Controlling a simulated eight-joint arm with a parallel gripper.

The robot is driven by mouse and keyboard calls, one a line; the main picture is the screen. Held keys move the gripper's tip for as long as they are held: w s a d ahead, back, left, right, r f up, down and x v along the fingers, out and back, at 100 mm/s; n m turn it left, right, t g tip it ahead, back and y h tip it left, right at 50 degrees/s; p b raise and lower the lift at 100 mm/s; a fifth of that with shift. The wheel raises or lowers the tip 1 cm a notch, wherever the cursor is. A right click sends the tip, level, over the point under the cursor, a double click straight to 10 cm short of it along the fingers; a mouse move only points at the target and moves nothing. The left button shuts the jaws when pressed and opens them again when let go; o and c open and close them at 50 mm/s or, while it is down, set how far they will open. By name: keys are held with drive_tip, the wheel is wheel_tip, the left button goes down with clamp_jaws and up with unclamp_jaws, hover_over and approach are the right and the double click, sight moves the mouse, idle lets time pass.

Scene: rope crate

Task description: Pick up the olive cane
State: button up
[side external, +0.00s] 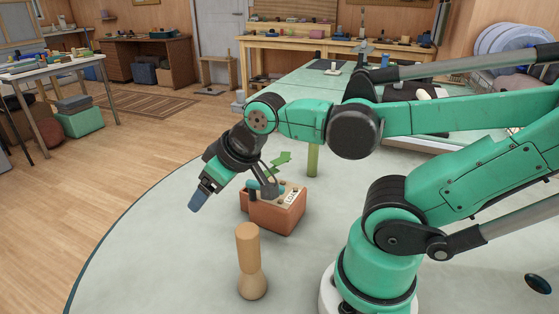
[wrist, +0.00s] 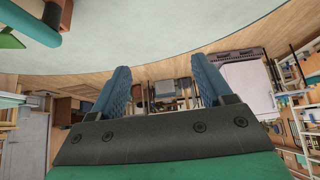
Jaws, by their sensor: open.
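An olive-green upright cylinder (side external: 312,158), the only olive cane-like thing I can make out, stands on the pale round table behind the crate in the side external view. My arm hides its upper part. My gripper (side external: 196,200) is left of the crate, above the table, and points down and left. In the wrist view my gripper (wrist: 163,74) has its two blue fingers apart with nothing between them. The olive cylinder cannot be made out in the wrist view.
A terracotta crate (side external: 281,216) with a pale labelled panel and a teal bar stands mid-table. A green arrow-shaped piece (side external: 280,161) shows above it. A tan wooden peg (side external: 249,262) stands in front. The table's left side (side external: 140,255) is clear.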

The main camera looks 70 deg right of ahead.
wheel_tip(320, 180, up, 5)
drive_tip(key=m+g, duration=0.2)
drive_tip(key=g, duration=0.5)
hover_over(314, 143)
drive_tip(key=w, duration=0.1)
drive_tip(key=shift+d+r, duration=0.15)
drive_tip(key=shift+d, duration=0.2)
drive_tip(key=f, duration=0.6)
drive_tip(key=shift+s+d, duration=0.35)
drive_tip(key=shift+f, duration=3.05)
clamp_jaws()
